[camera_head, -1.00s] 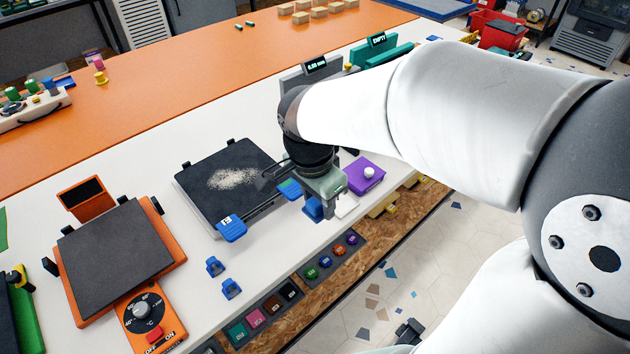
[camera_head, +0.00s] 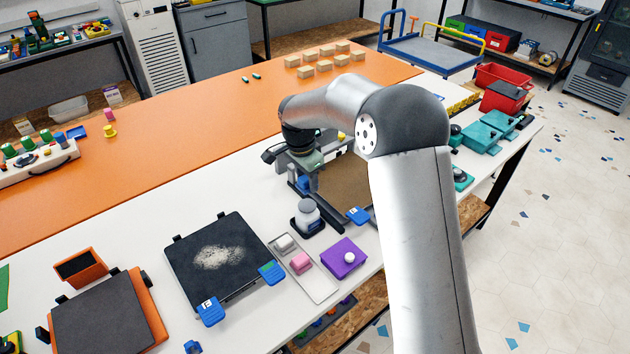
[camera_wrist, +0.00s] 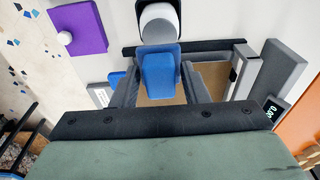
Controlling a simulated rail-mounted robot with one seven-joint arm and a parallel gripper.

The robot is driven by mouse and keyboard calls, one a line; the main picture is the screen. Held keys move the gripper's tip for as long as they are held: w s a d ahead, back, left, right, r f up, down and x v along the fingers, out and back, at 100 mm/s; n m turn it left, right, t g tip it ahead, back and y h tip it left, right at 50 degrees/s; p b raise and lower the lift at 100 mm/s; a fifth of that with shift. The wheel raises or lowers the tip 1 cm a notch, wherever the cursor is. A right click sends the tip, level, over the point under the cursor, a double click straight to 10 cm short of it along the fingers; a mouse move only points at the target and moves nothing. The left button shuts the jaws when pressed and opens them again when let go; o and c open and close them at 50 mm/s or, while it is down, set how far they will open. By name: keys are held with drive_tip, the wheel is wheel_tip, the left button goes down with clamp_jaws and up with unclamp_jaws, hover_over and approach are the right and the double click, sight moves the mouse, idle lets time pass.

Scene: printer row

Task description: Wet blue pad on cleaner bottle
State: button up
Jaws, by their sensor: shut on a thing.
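The blue pad (camera_wrist: 160,74) is between the fingers of my gripper (camera_wrist: 161,90) in the wrist view, and the gripper is shut on it. In the head view my gripper (camera_head: 303,184) is behind the cleaner bottle, and a little of the blue shows there. The cleaner bottle (camera_head: 308,213), grey with a pale top, stands upright in a black holder. It also shows in the wrist view (camera_wrist: 158,20), just beyond the blue pad. The pad overlaps the bottle's edge in that view; I cannot tell whether they touch.
A light tray (camera_head: 318,287) in front of the bottle holds a grey and a pink pad. A purple block (camera_head: 343,257) with a white knob is beside it. A dark plate (camera_head: 190,262) with pale powder lies left. A framed brown plate (camera_head: 345,187) lies close to my gripper.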

sight(308, 205)
drive_tip(key=shift+f+b, duration=1.5)
drive_tip(key=shift+f, duration=1.55)
drive_tip(key=shift+f+b, duration=0.6)
drive_tip(key=shift+b, duration=0.1)
idle(0.3)
drive_tip(key=shift+r+p, duration=1.7)
drive_tip(key=shift+r, duration=1.9)
